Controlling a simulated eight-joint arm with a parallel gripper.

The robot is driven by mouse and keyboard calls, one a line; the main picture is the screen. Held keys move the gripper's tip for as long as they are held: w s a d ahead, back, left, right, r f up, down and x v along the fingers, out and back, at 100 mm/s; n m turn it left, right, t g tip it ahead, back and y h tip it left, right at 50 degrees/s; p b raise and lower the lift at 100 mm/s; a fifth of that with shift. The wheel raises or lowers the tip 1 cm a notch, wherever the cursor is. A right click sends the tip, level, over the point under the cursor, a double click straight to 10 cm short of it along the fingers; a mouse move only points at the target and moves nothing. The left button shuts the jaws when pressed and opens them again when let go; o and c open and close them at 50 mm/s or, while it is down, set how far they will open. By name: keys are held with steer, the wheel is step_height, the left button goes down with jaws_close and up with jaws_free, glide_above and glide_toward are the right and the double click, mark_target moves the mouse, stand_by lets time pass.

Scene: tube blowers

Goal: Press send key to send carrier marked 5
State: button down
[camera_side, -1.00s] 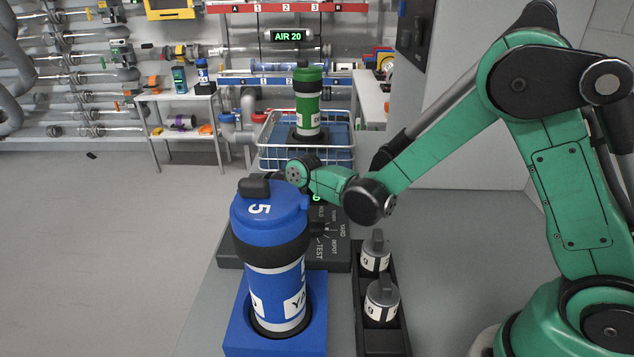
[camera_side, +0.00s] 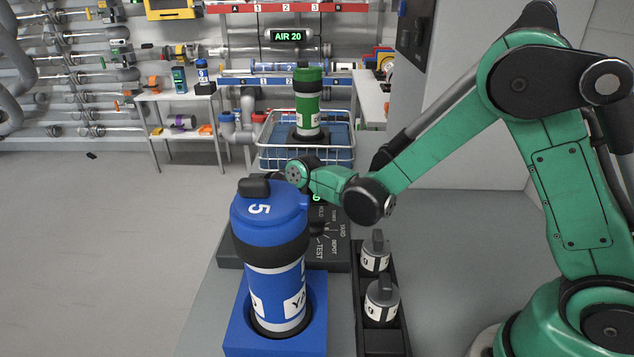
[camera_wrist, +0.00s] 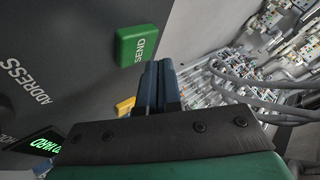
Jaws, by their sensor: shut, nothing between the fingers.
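The blue carrier marked 5 (camera_side: 275,262) stands upright in a blue square holder (camera_side: 240,335) in the side view. Behind it is the dark control panel (camera_side: 340,258), partly hidden by the carrier and my arm. In the side view the fingertips are hidden behind the carrier.
Two small weights marked g (camera_side: 381,300) sit in a black tray right of the carrier. A green carrier (camera_side: 308,100) stands in a wire basket (camera_side: 345,155) behind. A display reads AIR 20 (camera_side: 292,36). A green-lit panel display (camera_wrist: 40,144) ends in YARD.

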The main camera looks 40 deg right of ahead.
steer(key=shift+f, duration=0.1)
steer(key=shift+f, duration=0.35)
